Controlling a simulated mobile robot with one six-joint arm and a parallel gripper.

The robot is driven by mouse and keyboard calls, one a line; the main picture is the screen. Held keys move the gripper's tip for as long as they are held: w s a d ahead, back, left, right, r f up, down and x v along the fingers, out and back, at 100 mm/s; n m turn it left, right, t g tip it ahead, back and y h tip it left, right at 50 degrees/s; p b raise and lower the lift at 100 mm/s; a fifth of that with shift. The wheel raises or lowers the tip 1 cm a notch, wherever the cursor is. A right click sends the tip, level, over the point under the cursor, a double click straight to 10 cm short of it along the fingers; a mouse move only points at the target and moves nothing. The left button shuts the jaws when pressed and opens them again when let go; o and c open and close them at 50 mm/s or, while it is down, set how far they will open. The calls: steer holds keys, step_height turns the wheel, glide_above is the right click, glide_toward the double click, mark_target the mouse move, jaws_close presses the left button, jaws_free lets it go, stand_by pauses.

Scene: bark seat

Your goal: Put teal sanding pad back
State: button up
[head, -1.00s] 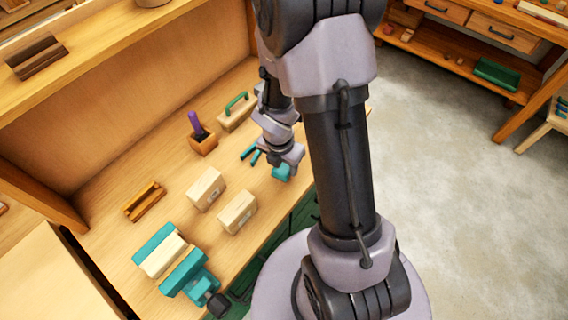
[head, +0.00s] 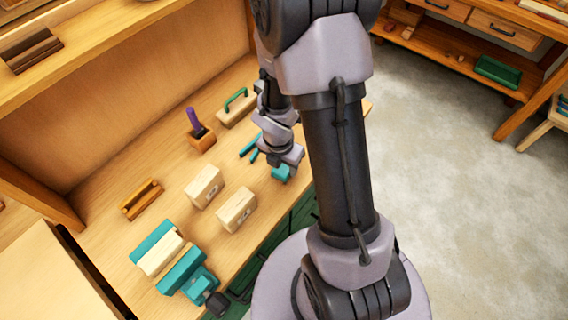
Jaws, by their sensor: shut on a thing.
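My gripper (head: 283,166) is over the front part of the wooden workbench, at the right end of the bench area that shows. It is shut on a small teal block, the teal sanding pad (head: 281,174), which shows just below the jaws. My arm hides part of the bench behind the gripper. I cannot tell whether the pad touches the bench top or hangs just above it.
Left of the gripper are teal-handled pliers (head: 250,146) and two pale wooden blocks (head: 204,186) (head: 236,209). A small wooden holder (head: 202,139) with a purple-handled tool, a green-handled block (head: 237,108), an orange-brown tray (head: 141,199) and a teal vise (head: 181,272) also stand there.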

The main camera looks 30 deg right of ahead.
steer(key=shift+f, duration=0.3)
steer(key=o, duration=1.9)
steer(key=shift+c, duration=0.2)
step_height(320, 180, up, 7)
steer(key=p, duration=0.7)
steer(key=shift+r, duration=0.15)
